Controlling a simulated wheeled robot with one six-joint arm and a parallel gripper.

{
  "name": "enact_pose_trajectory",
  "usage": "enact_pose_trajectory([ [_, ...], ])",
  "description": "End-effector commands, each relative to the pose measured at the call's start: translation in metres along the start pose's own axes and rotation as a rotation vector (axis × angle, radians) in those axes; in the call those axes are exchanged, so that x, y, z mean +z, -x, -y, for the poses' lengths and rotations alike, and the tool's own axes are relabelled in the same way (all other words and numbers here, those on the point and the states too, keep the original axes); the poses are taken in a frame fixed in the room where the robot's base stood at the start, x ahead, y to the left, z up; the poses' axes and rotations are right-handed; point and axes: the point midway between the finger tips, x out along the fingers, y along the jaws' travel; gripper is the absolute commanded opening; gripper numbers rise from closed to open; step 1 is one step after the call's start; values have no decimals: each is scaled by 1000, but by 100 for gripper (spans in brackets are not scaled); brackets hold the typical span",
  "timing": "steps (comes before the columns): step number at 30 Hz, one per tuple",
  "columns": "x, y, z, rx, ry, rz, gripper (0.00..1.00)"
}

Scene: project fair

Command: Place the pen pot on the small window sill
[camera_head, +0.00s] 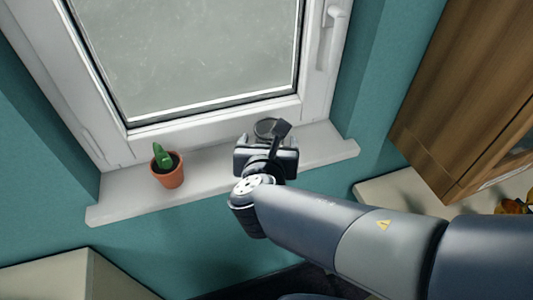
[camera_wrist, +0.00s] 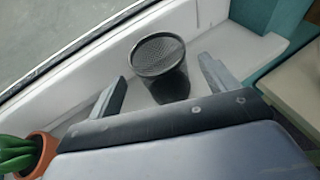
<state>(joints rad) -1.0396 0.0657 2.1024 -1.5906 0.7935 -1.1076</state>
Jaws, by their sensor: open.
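The pen pot (camera_wrist: 160,68) is a dark mesh cup. In the wrist view it stands on the small white window sill (camera_wrist: 222,45), close to the window frame. In the head view only its round rim (camera_head: 267,127) shows behind my gripper, and the rest is hidden. The sill (camera_head: 120,200) runs below the window. My gripper (camera_wrist: 167,83) is open, with one finger on each side of the pot and a visible gap to each. In the head view my gripper (camera_head: 266,155) is over the right part of the sill.
A small cactus in a terracotta pot (camera_head: 166,170) stands on the left part of the sill. A window handle (camera_head: 333,25) is at upper right. A wooden cabinet (camera_head: 470,90) and a pale counter (camera_head: 400,193) are at the right. The sill between cactus and gripper is clear.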

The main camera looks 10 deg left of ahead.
Motion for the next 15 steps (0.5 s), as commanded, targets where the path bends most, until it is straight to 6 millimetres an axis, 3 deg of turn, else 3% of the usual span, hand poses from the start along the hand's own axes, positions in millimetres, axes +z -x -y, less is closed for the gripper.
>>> enact_pose_trajectory([
  [6, 1, 40, -1, 6, 0, 2, 81],
  [15, 0, 70, 0, 2, 0, 0, 81],
])
